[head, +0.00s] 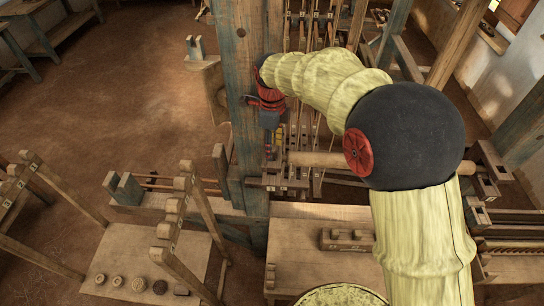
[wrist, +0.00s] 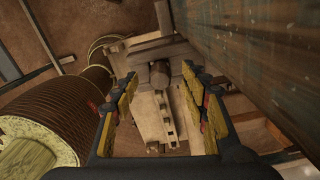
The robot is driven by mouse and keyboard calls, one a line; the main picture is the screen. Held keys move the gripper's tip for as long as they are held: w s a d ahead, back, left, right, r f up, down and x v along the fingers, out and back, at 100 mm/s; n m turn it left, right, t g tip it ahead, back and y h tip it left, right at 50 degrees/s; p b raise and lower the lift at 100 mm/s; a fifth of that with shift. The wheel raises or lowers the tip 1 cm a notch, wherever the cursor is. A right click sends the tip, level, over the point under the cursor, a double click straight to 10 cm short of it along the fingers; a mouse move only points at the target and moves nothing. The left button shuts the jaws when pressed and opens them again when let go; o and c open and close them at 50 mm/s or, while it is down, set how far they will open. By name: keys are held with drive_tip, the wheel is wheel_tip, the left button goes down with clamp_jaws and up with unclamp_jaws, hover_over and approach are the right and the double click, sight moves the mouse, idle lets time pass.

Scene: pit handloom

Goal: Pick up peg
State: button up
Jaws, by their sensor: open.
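My gripper (wrist: 161,78) is open, with a yellow-padded finger on each side of the wrist view. Between and beyond the fingertips a short round-ended brown piece, apparently the peg (wrist: 159,74), stands in a pale wooden bar. Nothing is held, and a gap shows between this piece and both fingers. In the head view my gripper (head: 275,140) points down beside the tall blue-worn post, just above the loom's wooden parts. The peg cannot be made out there; my gripper and the loom parts may hide it.
The tall post (head: 236,100) stands close on the gripper's left in the head view, and at the upper right in the wrist view. A slotted wooden bar (wrist: 168,118) lies below the fingers. A wound roller (wrist: 65,115) is at the left. A bench (head: 310,240) stands in front.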

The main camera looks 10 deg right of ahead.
drive_tip(key=shift+f, duration=1)
drive_tip(key=c, duration=0.3)
drive_tip(key=c, duration=0.8)
clamp_jaws()
